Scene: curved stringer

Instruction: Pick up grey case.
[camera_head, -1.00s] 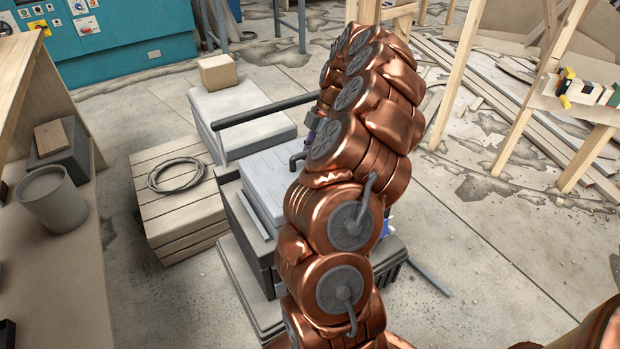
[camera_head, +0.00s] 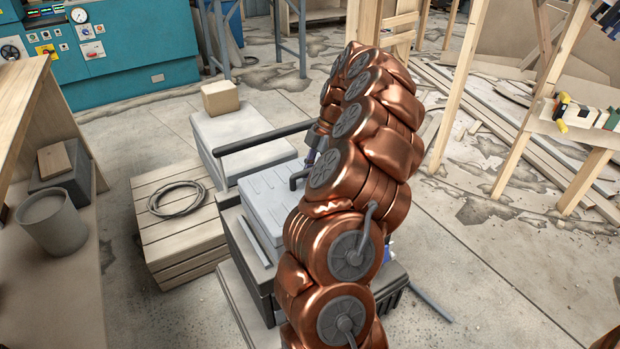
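A light grey case (camera_head: 268,200) with a ribbed lid lies on top of a dark wheeled tool cart (camera_head: 243,250) in the middle of the view. My copper arm rises in front of it and covers its right side. The arm bends over at the top, and its far end comes down behind the nearer links, above the back of the case.
The cart's black handle bar (camera_head: 265,137) stands behind the case. A wooden crate (camera_head: 165,235) with a coiled cable (camera_head: 178,199) is left. A grey box (camera_head: 232,127) bearing a small carton (camera_head: 220,98) is behind. Timber frames stand right; floor there is partly clear.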

